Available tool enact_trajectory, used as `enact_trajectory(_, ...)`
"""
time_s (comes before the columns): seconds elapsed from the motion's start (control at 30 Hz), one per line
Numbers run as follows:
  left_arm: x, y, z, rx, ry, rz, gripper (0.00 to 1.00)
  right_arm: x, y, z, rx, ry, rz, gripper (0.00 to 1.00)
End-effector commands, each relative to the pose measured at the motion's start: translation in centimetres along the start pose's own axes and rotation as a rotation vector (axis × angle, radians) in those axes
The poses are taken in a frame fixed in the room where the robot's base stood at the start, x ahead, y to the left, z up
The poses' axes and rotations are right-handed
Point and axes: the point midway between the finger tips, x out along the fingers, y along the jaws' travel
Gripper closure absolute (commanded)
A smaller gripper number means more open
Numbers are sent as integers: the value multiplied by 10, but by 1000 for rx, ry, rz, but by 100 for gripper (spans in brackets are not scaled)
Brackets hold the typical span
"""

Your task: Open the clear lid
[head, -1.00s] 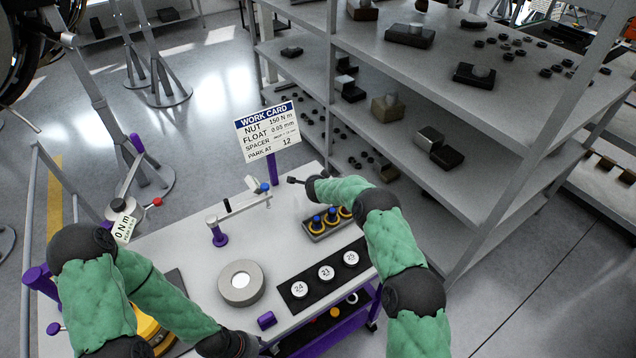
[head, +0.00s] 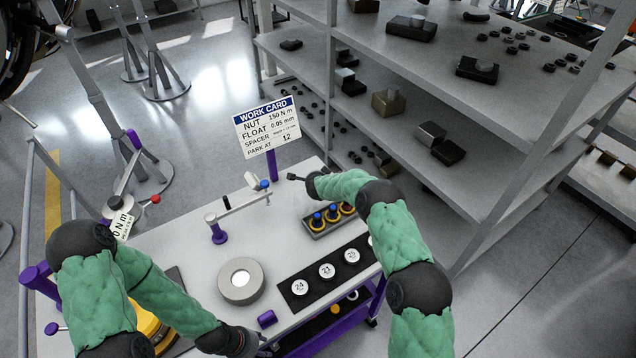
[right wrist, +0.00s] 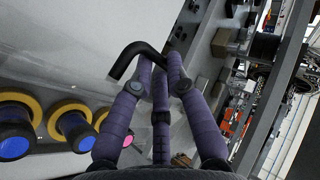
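The clear lid is hard to make out; its see-through surface hardly shows against the bench top. A black bent handle (right wrist: 138,55) shows in the right wrist view between the purple fingers of my right gripper (right wrist: 160,65), which look closed around its end. In the head view this handle (head: 294,177) is a small dark bar beyond the bench's back edge area, by the right wrist. A grey tray (head: 312,236) with blue-topped plugs in yellow rings stands just nearer. My left gripper (head: 248,343) is low in the head view, mostly hidden, its fingers unclear.
The bench (head: 190,262) carries a grey ring (head: 240,298), a black mat with numbered white discs (head: 326,270), and a purple post with a bar (head: 218,234). A work card (head: 268,128) stands at the back. Grey shelving (head: 460,215) rises close to the right arm.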

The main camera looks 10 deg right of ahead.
Motion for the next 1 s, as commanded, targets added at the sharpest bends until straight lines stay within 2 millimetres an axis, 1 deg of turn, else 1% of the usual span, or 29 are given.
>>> enact_trajectory(0.03,0,0,0,0,0,0,60,-11,-24,2,3,-8,-36,73)
enact_trajectory(0.13,0,0,0,0,0,0,60,-23,-25,1,4,-7,-37,73)
enact_trajectory(0.4,-1,0,0,0,0,0,60,-57,-22,-2,5,-5,-36,73)
enact_trajectory(0.7,-1,0,0,0,0,0,60,-94,-8,-3,4,-4,-22,73)
enact_trajectory(0.9,-1,0,0,0,0,0,60,-114,-2,-4,4,-3,-16,73)
enact_trajectory(1.0,-1,0,0,0,0,0,60,-119,0,-4,5,-2,-14,73)
